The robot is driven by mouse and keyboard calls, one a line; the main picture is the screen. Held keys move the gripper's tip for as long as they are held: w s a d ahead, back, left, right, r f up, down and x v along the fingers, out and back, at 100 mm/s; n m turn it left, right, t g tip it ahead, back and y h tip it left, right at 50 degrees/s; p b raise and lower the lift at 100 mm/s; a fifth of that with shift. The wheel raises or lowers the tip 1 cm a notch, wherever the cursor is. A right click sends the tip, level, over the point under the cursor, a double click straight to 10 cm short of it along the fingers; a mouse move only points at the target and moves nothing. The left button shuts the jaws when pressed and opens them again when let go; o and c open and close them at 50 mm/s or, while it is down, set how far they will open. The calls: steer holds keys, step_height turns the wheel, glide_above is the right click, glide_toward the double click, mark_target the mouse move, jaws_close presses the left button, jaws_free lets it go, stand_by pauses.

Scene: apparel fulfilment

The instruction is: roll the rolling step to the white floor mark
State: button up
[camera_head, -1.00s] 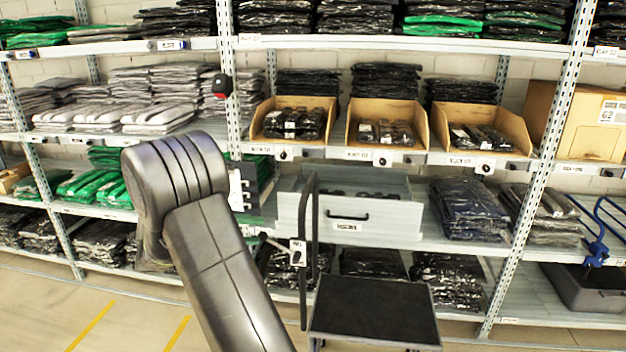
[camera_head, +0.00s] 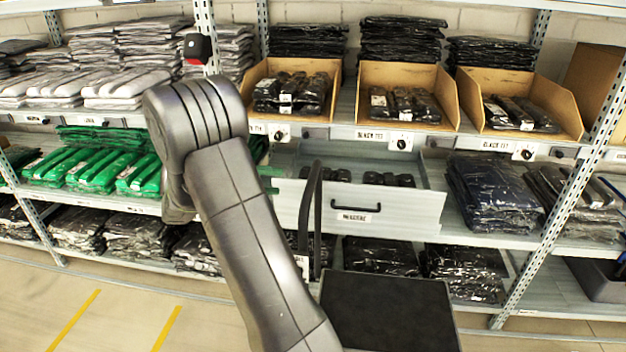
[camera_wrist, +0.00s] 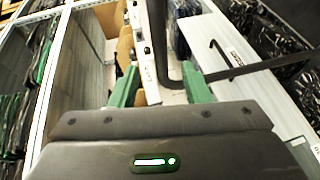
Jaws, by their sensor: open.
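The rolling step has a dark flat platform (camera_head: 388,312) low in the head view, in front of the shelving. Its thin black upright handle (camera_head: 312,215) rises at its left side. In the wrist view a dark handle bar (camera_wrist: 158,42) stands just beyond my gripper (camera_wrist: 160,88). The green fingers are apart, with the bar's lower end between or just ahead of them; I cannot tell which, and no grip shows. In the head view my arm hides most of the gripper. The step's lower part is cut off by the frame. The white floor mark is not in view.
Shelving with cardboard bins (camera_head: 408,72) and bagged garments fills the back. A grey drawer (camera_head: 420,215) with a black pull stands out behind the step's handle. A metal shelf post (camera_head: 560,185) rises at right. Open floor with yellow lines (camera_head: 75,318) lies at lower left.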

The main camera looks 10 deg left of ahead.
mark_target(313, 182)
steer(key=x, duration=1.1)
jaws_close()
